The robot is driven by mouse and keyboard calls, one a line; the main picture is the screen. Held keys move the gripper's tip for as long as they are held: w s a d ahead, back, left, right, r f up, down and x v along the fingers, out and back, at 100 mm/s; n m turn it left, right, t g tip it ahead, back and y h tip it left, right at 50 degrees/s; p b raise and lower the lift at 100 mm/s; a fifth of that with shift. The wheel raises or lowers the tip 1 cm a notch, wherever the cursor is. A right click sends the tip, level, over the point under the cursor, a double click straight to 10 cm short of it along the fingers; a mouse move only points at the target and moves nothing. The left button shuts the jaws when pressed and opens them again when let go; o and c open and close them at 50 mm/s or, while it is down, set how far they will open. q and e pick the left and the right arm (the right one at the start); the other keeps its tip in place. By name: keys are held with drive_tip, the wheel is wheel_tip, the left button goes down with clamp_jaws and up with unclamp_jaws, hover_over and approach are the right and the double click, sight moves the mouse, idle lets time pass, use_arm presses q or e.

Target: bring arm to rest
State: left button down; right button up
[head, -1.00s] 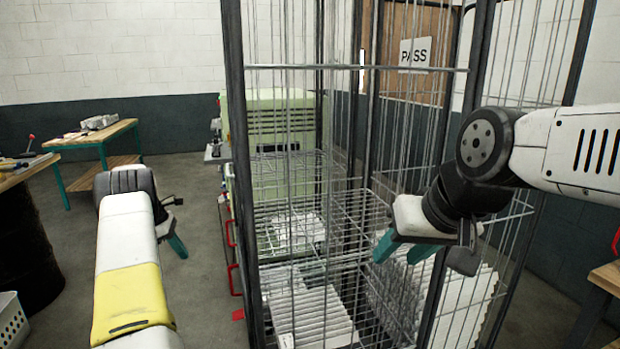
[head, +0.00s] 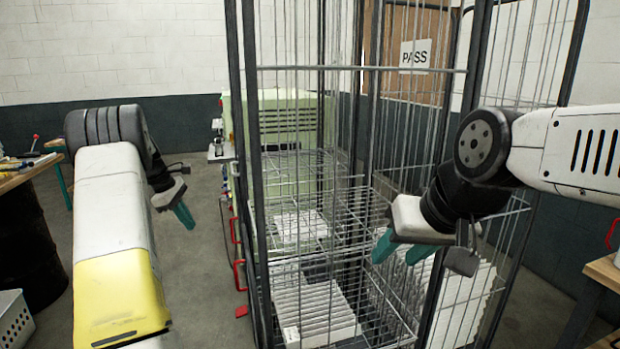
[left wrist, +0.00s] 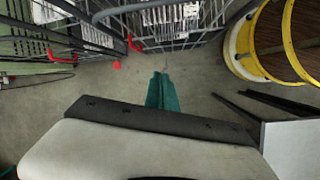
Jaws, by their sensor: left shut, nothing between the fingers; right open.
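My left arm reaches forward on the left of the head view. Its gripper (head: 184,214) has teal fingers that are together and empty, pointing down over bare floor left of the wire cage. In the left wrist view the same fingers (left wrist: 162,92) show as one teal shape over the floor. My right gripper (head: 403,253) is open and empty, its teal fingers apart, in front of the cage's right part.
A tall wire cage cart (head: 247,150) holds several white pleated filters (head: 315,312) in baskets. A green machine (head: 290,120) stands behind it. A dark drum (head: 30,240) and a workbench are at the left. Grey floor (head: 205,290) is free between drum and cage.

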use_arm(q)
drive_tip(key=s+d+r+m+t, duration=0.2)
drive_tip(key=s+d+r+m, duration=0.7)
drive_tip(key=s+d+r, duration=0.7)
drive_tip(key=s+d+m+t, duration=0.1)
drive_tip(key=s+d+m, duration=0.2)
drive_tip(key=s, duration=0.7)
drive_tip(key=s+d+f+m+t+y, duration=0.1)
drive_tip(key=s+d+m, duration=0.2)
drive_tip(key=s+m, duration=0.3)
drive_tip(key=s, duration=0.4)
drive_tip(key=shift+d+f, duration=0.15)
drive_tip(key=shift+d, duration=0.15)
